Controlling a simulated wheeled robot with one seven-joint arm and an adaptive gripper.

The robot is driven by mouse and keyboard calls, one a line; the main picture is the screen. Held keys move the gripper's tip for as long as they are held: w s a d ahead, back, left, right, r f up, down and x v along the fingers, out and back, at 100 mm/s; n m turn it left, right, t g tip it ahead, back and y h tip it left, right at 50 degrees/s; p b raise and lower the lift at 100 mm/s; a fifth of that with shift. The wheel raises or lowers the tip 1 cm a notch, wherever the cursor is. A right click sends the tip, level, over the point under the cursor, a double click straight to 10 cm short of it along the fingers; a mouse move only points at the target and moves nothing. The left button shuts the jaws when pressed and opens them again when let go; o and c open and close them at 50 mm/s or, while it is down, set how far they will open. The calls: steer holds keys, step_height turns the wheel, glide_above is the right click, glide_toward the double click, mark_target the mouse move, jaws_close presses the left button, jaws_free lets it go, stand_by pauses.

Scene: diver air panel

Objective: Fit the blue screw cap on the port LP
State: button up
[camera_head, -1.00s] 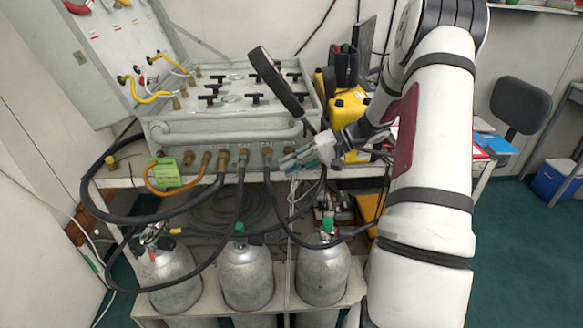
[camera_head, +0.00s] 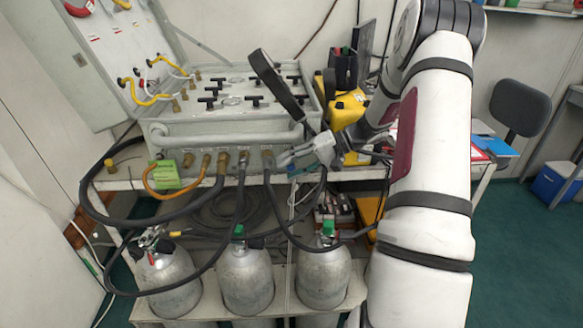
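My gripper (camera_head: 283,160) is at the right end of the front face of the grey air panel (camera_head: 225,133), its pale fingers pointing left at the row of ports. Its fingertips are in front of or beside the rightmost ports; I cannot tell if they touch. The fingers are too small to show whether they are open or shut. I cannot make out a blue screw cap; anything between the fingertips is hidden or too small. The port labels are not readable, so I cannot pick out port LP.
Black hoses (camera_head: 240,195) and an orange hose (camera_head: 160,192) hang from the front ports. A green tag (camera_head: 165,174) hangs at the left. Several grey cylinders (camera_head: 246,280) stand below. A yellow case (camera_head: 347,108) is right of the panel, behind my wrist.

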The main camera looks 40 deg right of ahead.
steer(key=v, duration=1.2)
